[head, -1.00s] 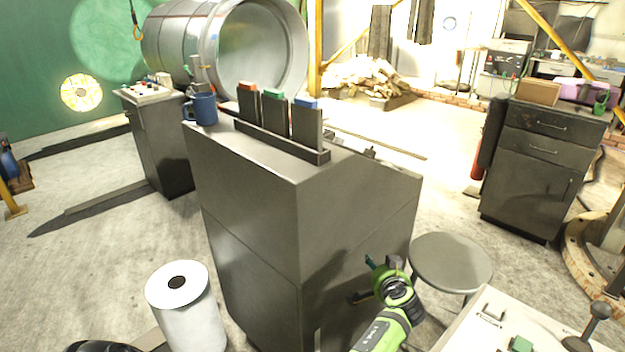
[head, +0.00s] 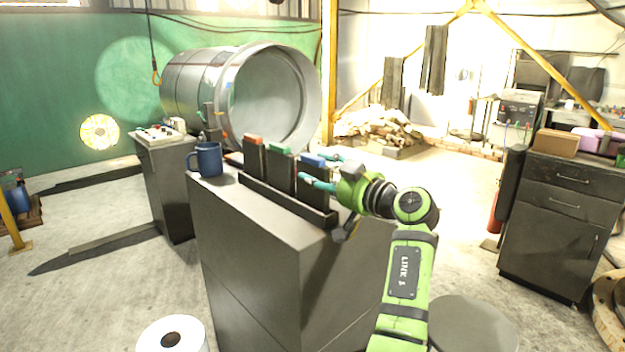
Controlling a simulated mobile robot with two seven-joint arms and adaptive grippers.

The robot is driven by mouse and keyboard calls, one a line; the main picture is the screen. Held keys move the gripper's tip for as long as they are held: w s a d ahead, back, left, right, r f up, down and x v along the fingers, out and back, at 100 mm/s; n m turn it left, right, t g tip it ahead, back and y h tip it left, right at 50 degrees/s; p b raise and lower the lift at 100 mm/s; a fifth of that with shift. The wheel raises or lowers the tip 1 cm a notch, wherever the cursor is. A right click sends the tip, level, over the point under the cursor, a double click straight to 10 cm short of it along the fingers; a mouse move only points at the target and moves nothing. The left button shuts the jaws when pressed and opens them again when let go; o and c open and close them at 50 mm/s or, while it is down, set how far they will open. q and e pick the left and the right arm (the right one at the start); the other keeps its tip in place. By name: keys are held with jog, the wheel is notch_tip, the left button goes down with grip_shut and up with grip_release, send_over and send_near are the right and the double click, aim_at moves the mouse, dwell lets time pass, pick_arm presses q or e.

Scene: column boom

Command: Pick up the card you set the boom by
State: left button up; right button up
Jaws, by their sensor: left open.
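Three dark upright cards stand in a row in a dark rack (head: 262,196) on the grey cabinet: one with an orange top (head: 254,152), one with a green top (head: 281,165), and one with a blue top (head: 311,202). My left gripper (head: 318,171) is open at the blue-topped card, its teal fingers pointing left. One finger crosses in front of that card and the other shows beyond its top. I cannot tell whether they touch it. My right gripper is not in view.
A blue mug (head: 208,160) stands on the cabinet left of the rack. The grey cabinet (head: 240,235) fills the middle. A round stool (head: 470,325) is at lower right, a white roll (head: 172,338) at lower left. A large metal cylinder (head: 265,95) lies behind.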

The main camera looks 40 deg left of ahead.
pick_arm(q)
jog(key=a, duration=0.2)
jog(key=shift+w+a+f, duration=0.1)
jog(key=shift+w+a, duration=0.2)
jog(key=shift+d, duration=0.1)
grip_shut()
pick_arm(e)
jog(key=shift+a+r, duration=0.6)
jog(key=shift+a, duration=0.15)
